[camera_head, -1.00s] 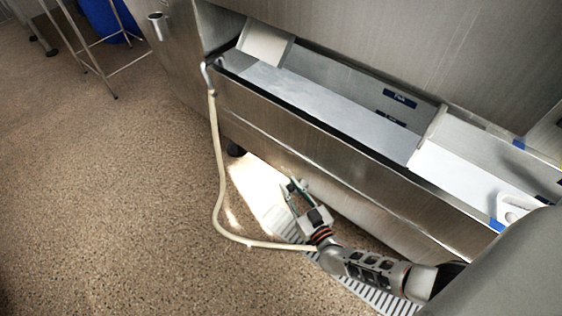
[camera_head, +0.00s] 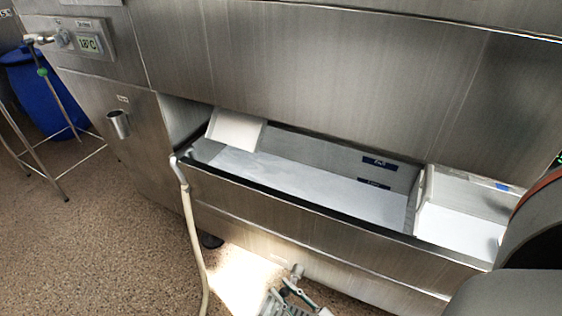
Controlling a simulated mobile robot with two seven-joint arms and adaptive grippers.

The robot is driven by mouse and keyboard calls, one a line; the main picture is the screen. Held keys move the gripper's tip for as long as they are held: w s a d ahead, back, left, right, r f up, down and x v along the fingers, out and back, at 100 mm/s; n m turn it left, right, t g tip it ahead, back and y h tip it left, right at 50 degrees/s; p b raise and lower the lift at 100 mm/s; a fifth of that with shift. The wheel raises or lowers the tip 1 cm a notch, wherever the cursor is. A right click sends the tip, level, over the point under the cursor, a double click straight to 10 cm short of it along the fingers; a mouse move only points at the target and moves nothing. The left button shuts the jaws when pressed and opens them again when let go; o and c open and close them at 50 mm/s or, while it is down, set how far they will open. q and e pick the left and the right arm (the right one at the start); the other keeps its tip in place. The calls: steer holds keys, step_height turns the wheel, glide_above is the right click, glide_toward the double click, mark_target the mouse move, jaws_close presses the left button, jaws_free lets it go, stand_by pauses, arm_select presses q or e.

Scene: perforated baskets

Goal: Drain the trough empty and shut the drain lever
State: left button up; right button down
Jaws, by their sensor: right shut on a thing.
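The long steel trough (camera_head: 330,232) runs across the middle of the head view. Its inside shows a flat pale surface (camera_head: 310,188), just below the lower of two dark labels on the back wall; the upper label (camera_head: 380,163) seems to read "Full". I cannot tell whether the surface is liquid or bare floor. A small grey drain fitting (camera_head: 297,271) sits below the trough front. My right gripper (camera_head: 284,292) is at it, low in the picture, shut on what appears to be the drain lever. The lever's angle is hidden. My left gripper is not in view.
A cream hose (camera_head: 192,230) hangs from a bent spout (camera_head: 178,168) at the trough's left end. A white box-like piece (camera_head: 462,205) stands in the trough's right part. A blue barrel (camera_head: 45,95) and metal stand are far left.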

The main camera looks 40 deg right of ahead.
steer(key=shift+s+a+f, duration=0.15)
steer(key=shift+a+f, duration=0.05)
steer(key=shift+a, duration=0.15)
steer(key=c, duration=2.1)
jaws_free()
steer(key=shift+d, duration=0.1)
steer(key=shift+d+r, duration=0.1)
steer(key=shift+r, duration=0.05)
steer(key=shift+r, duration=0.1)
steer(key=shift+r, duration=4.85)
